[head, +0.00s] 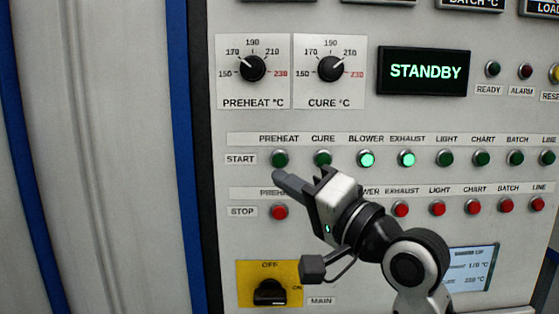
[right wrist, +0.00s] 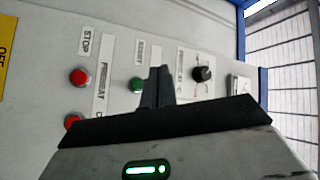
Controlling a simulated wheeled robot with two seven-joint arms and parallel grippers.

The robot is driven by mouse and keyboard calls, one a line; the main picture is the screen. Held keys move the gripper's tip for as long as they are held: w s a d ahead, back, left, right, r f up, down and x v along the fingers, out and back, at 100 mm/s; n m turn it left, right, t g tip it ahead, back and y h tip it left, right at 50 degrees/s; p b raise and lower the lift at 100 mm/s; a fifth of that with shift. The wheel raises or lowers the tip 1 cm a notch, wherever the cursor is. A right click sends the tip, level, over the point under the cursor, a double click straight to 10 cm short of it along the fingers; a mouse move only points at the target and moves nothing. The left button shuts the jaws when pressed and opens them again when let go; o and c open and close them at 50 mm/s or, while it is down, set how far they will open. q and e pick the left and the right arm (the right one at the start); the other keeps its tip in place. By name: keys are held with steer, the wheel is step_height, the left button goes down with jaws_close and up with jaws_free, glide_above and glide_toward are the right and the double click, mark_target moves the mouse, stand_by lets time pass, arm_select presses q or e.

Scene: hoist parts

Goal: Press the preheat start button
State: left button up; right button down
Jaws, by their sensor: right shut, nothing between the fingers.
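The preheat start button (head: 279,158) is a dark green, unlit round button at the left end of the START row. It also shows in the right wrist view (right wrist: 136,84), just left of the fingers. My right gripper (head: 279,177) is shut and empty. In the head view its fingertips appear just below the button, over the strip between the START and STOP rows. In the right wrist view the closed fingers (right wrist: 159,74) point toward the panel. Whether they touch the panel cannot be told. My left gripper is in neither view.
The red preheat stop button (head: 279,212) lies below the fingertips. The cure start button (head: 323,158) is dark; the blower (head: 366,159) and exhaust (head: 406,158) start buttons glow green. The display (head: 425,71) reads STANDBY. A preheat dial (head: 253,68) and main switch (head: 270,291) are nearby.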

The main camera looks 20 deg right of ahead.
steer(key=shift+w, duration=0.1)
steer(key=b, duration=0.2)
glide_toward(279, 160)
steer(key=shift+w+a+r, duration=0.3)
steer(key=shift+w+a, duration=0.4)
steer(key=shift+a, duration=0.05)
steer(key=shift+w+a+r, duration=0.3)
steer(key=shift+w+a, duration=0.4)
steer(key=shift+a, duration=0.05)
steer(key=shift+w+a+r, duration=0.25)
steer(key=shift+w+a, duration=0.45)
arm_select(q)
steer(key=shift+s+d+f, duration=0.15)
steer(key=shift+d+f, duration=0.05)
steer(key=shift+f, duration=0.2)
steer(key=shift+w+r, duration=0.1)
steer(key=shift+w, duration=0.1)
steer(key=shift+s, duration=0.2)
steer(key=shift+p, duration=0.3)
arm_select(e)
steer(key=shift+w+d, duration=0.1)
steer(key=shift+w, duration=0.3)
